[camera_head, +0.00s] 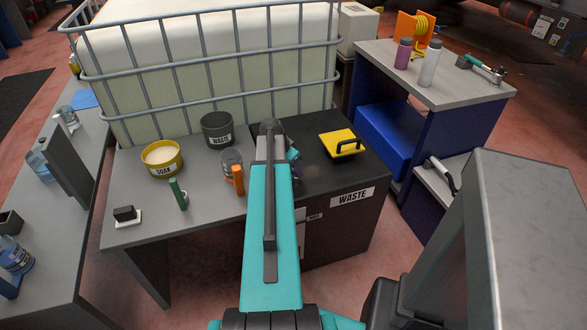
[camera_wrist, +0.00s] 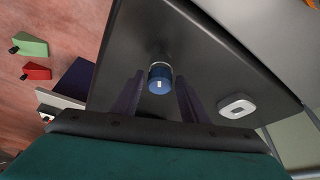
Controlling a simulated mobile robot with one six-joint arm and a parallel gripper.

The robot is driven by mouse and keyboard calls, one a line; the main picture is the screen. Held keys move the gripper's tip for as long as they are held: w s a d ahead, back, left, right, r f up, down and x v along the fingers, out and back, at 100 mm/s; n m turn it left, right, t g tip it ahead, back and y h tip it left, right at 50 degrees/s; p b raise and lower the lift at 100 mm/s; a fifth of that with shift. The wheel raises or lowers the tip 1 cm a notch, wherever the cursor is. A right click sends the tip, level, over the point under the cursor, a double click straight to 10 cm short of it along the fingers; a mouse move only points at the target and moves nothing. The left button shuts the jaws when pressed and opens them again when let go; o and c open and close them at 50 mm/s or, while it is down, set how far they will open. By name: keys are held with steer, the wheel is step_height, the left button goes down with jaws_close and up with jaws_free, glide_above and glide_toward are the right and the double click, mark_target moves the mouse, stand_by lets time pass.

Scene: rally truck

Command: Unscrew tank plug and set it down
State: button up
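A round blue plug (camera_wrist: 160,77) with a pale mark and a metal collar shows in the wrist view, against a dark grey surface (camera_wrist: 205,60) that may be the tank. My gripper (camera_wrist: 158,88) is open, with one dark finger on each side of the plug. Gaps show between the plug and both fingers; I cannot tell how far the fingertips reach past it. In the head view my teal arm reaches over the workbench (camera_head: 140,220) and hides most of the gripper. I cannot make out the plug there.
A yellow SOAK bowl (camera_head: 162,160), a dark WASTE pot (camera_head: 217,130), a glass, and green and orange items stand on the bench. A yellow handled lid (camera_head: 343,144) lies on the dark WASTE cabinet top. A caged white container (camera_head: 200,60) stands behind.

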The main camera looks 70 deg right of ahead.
steer(key=shift+m+g, duration=0.3)
steer(key=shift+m, duration=0.6)
steer(key=shift+c, duration=0.2)
steer(key=c, duration=0.5)
steer(key=shift+c, duration=0.2)
steer(key=shift+n, duration=0.3)
steer(key=shift+n, duration=0.6)
